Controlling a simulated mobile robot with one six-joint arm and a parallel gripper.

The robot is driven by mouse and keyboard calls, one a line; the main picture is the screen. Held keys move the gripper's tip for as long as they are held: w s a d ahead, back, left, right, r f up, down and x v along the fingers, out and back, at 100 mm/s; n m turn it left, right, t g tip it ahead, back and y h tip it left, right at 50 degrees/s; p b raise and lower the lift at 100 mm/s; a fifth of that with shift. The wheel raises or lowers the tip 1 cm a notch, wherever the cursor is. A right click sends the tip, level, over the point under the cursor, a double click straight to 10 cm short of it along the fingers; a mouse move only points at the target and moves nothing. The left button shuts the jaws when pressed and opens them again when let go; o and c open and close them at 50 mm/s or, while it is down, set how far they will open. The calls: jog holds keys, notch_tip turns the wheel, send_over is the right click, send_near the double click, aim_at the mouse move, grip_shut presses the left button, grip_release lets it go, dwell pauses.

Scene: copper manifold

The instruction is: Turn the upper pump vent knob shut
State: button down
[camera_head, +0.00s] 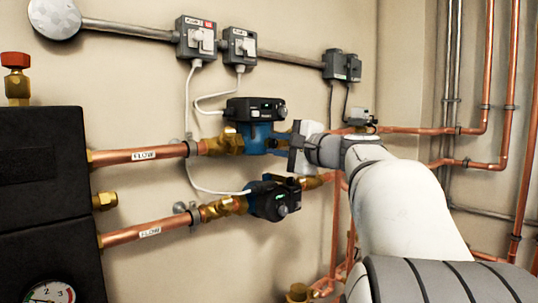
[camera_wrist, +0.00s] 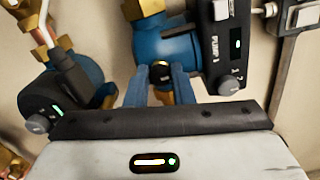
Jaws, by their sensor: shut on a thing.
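The upper pump has a blue body (camera_head: 254,138) with a black control head (camera_head: 256,109) on top. In the wrist view, its blue body (camera_wrist: 150,53) is ahead and its black box (camera_wrist: 222,50), marked PUMP, stands to the right. The vent knob (camera_wrist: 161,71) is a small dark round piece with a brass-coloured rim on the front of the blue body. My gripper (camera_wrist: 161,80) has its two blue fingers on either side of the knob, shut on it. In the head view my gripper (camera_head: 281,144) reaches the pump from the right and the knob is hidden.
The lower pump (camera_head: 274,201) sits just beneath, with its own dial. Copper pipes (camera_head: 125,155) run left to a black block (camera_head: 40,200). White cables (camera_head: 187,115) hang from grey switch boxes (camera_head: 196,38) above. More copper pipes (camera_head: 488,60) line the right wall.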

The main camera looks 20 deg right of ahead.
jog(key=shift+d+r+n, duration=0.1)
jog(key=shift+r+n, duration=0.05)
jog(key=shift+n, duration=0.15)
jog(key=c, duration=1.3)
grip_release()
jog(key=shift+o, duration=0.2)
jog(key=v, duration=0.7)
jog(key=shift+s+d+p, duration=0.15)
jog(key=shift+s+p, duration=0.2)
